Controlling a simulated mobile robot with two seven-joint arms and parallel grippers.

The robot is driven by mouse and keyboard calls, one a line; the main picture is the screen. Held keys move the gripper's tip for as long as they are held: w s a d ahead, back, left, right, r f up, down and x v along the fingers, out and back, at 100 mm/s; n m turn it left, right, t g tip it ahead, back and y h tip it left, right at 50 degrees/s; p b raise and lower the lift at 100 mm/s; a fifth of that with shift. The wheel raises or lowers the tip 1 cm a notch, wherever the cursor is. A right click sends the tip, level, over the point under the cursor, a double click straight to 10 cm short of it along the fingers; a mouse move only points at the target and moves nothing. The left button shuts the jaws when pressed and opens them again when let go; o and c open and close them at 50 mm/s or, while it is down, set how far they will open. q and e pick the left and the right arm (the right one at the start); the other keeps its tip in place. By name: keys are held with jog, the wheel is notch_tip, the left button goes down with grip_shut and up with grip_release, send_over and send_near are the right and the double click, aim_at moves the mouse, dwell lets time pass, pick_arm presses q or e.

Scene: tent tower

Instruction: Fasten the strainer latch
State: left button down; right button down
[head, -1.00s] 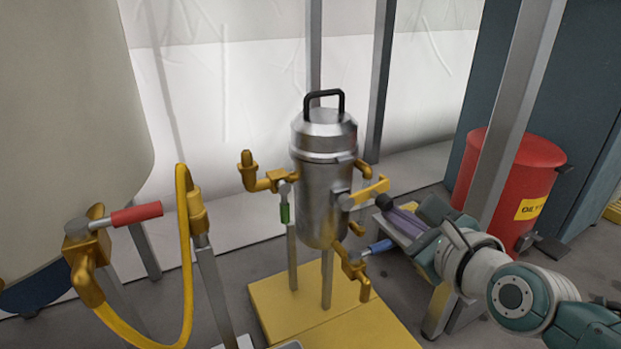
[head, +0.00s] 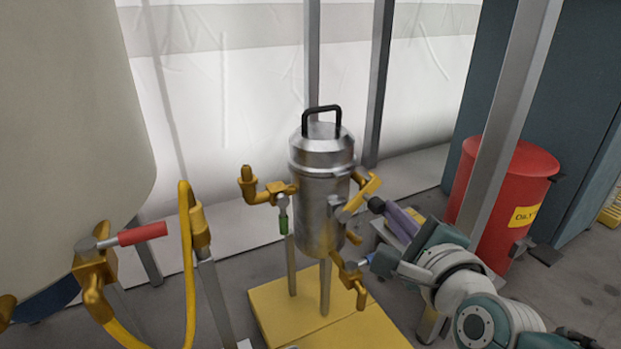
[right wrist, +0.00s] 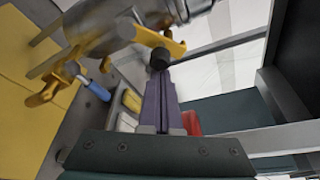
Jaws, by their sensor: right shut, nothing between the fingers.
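The strainer is an upright steel canister (head: 322,215) with a black lid handle (head: 321,110), in the middle of the head view. A yellow latch lever (head: 362,192) sticks out from its right side and slants up to the right. The lever also shows at the top of the right wrist view (right wrist: 165,38). My right gripper (head: 378,205) is shut and empty, its dark tip just right of the lever. In the right wrist view its purple fingers (right wrist: 160,62) overlap the lever's lower edge; I cannot tell if they touch. My left gripper is out of view.
Yellow pipework with a green handle (head: 283,222) is left of the strainer. A valve (head: 352,273) with a blue handle (right wrist: 97,90) is below the lever, near my right arm. A red-handled valve (head: 140,233), yellow hose (head: 188,265), grey post (head: 505,120) and red bin (head: 520,170) stand around.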

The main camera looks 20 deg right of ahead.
aim_at(372, 184)
jog(key=n, duration=0.2)
jog(key=a+r+n+t+h, duration=0.1)
jog(key=n, duration=0.1)
jog(key=a+r+n+t, duration=0.1)
jog(key=n, duration=0.1)
jog(key=shift+a+r, duration=0.15)
jog(key=shift+s+a+r+n, duration=0.1)
jog(key=shift+a+r+n, duration=0.1)
jog(key=shift+a+n, duration=0.35)
dwell(0.4)
jog(key=shift+d+r, duration=0.1)
jog(key=shift+r, duration=0.05)
